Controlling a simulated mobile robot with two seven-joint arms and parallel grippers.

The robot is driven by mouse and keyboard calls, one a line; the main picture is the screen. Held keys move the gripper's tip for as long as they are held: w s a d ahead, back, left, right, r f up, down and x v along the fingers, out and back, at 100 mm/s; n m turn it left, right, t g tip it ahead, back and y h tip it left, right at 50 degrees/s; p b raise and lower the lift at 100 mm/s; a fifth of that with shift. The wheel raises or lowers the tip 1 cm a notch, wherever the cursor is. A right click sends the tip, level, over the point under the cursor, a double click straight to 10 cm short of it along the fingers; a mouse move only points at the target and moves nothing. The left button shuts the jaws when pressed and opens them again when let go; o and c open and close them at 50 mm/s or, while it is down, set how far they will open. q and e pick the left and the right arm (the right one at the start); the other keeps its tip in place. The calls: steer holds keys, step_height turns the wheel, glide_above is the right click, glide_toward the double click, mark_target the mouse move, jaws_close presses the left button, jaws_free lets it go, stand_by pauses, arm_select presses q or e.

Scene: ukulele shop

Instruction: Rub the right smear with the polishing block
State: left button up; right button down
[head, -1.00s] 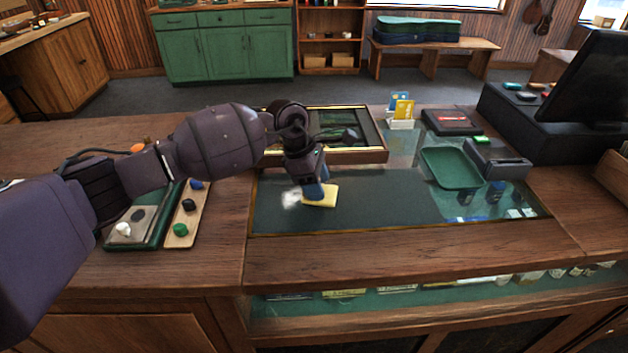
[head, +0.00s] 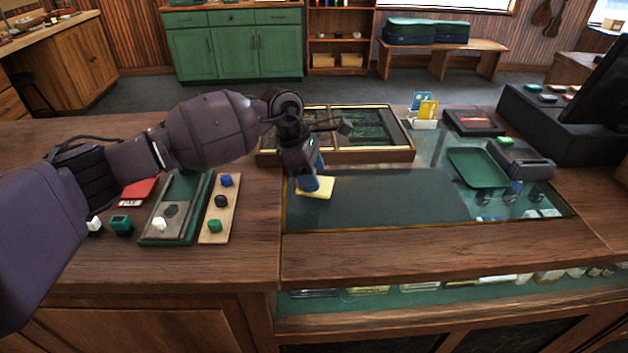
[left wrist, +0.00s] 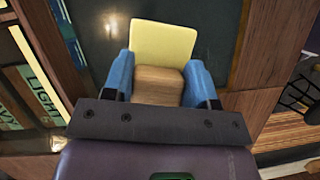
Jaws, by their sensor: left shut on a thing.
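The polishing block (left wrist: 158,86) is wooden with a pale yellow pad (left wrist: 163,42). My left gripper (head: 309,181) is shut on it, its blue fingers on either side of the wood in the left wrist view. In the head view the yellow pad (head: 316,190) lies at the left part of the dark mat (head: 390,200), seemingly touching it. No whitish smear shows on the mat in the head view; the spot where one showed earlier is under or behind the block. A faint bright patch (left wrist: 110,22) shows beside the pad in the left wrist view; I cannot tell smear from reflection.
A framed display tray (head: 400,157) stands just behind the gripper. Left are a wooden strip with coloured knobs (head: 219,240) and a green-edged tray (head: 150,238). A green dish (head: 478,167) and card holder (head: 424,122) stand right. The mat's middle is clear.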

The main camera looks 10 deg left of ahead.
arm_select(q)
steer(key=shift+d+r, duration=0.15)
steer(key=shift+r, duration=0.35)
steer(key=shift+d+r, duration=0.15)
steer(key=shift+r, duration=0.35)
steer(key=shift+a+r+p, duration=0.1)
steer(key=shift+r+p, duration=0.45)
steer(key=shift+r, duration=0.15)
step_height(320, 180, up, 2)
steer(key=shift+r+p, duration=0.1)
steer(key=shift+p, duration=0.3)
steer(key=shift+r, duration=0.2)
arm_select(e)
steer(key=shift+s+d+r, duration=0.1)
steer(key=shift+s+r, duration=0.1)
steer(key=shift+r, duration=0.45)
steer(key=shift+s+d+r, duration=0.1)
steer(key=shift+s+r, duration=0.05)
steer(key=shift+r, duration=0.45)
steer(key=shift+w, duration=0.1)
steer(key=shift+w+a+r, duration=0.1)
steer(key=shift+w+r, duration=0.05)
steer(key=shift+w, duration=0.15)
arm_select(q)
steer(key=shift+s, duration=0.1)
